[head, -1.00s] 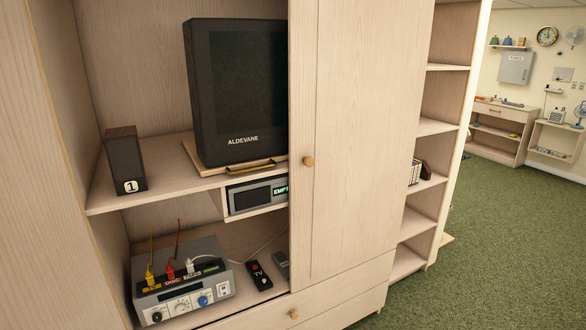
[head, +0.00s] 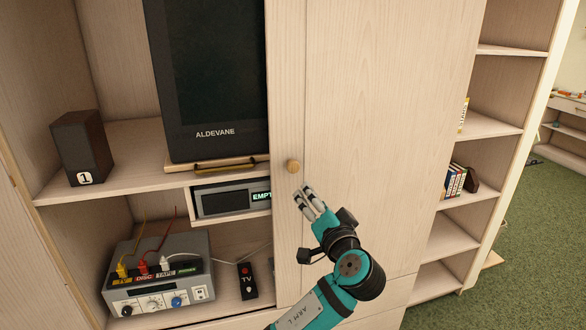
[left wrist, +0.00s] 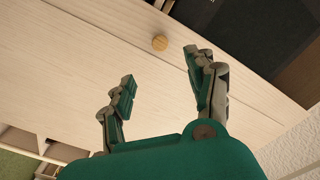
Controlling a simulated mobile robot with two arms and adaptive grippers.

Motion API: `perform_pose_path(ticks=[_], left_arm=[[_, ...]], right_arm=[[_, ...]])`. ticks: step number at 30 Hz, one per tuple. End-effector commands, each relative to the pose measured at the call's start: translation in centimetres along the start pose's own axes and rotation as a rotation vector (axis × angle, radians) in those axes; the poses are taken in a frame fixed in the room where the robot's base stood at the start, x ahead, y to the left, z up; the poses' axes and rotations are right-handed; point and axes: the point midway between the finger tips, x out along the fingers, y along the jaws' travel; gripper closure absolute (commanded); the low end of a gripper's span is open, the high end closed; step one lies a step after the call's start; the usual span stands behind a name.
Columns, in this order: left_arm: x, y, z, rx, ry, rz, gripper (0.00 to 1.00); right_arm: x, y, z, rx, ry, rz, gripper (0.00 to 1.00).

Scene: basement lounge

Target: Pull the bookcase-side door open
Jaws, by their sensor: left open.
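The bookcase-side door (head: 390,110) is a pale wood panel, closed, between the TV compartment and the open shelves on the right. Its round wooden knob (head: 292,166) sits near the door's left edge; it also shows in the left wrist view (left wrist: 160,42). My left gripper (head: 308,196) is in front of the door, just below and right of the knob. Its fingers are open and empty, and in the left wrist view (left wrist: 158,68) the knob lies beyond the gap between the fingertips. My right gripper is not in view.
Left of the door, an open compartment holds a TV (head: 215,80), a speaker (head: 82,148), a grey player (head: 230,197), a switch box (head: 160,272) and a remote (head: 247,281). Open shelves (head: 490,126) with books (head: 455,180) stand at right.

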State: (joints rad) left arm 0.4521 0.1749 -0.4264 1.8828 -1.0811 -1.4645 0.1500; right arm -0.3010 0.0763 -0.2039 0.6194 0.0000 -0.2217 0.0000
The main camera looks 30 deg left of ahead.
Motion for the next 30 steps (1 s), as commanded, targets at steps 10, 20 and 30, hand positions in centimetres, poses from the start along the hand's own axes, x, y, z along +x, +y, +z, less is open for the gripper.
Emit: perform_pose_path(ticks=[10,20,30], left_arm=[[5.9,-0.6,-0.2,0.003,-0.003,-0.009,0.43],[13.0,-0.5,-0.2,0.001,-0.003,-0.006,0.43],[16.9,-0.2,0.0,-0.001,-0.002,-0.002,0.43]], right_arm=[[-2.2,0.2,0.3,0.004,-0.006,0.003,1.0],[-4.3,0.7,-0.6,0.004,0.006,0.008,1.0],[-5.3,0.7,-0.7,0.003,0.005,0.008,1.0]])
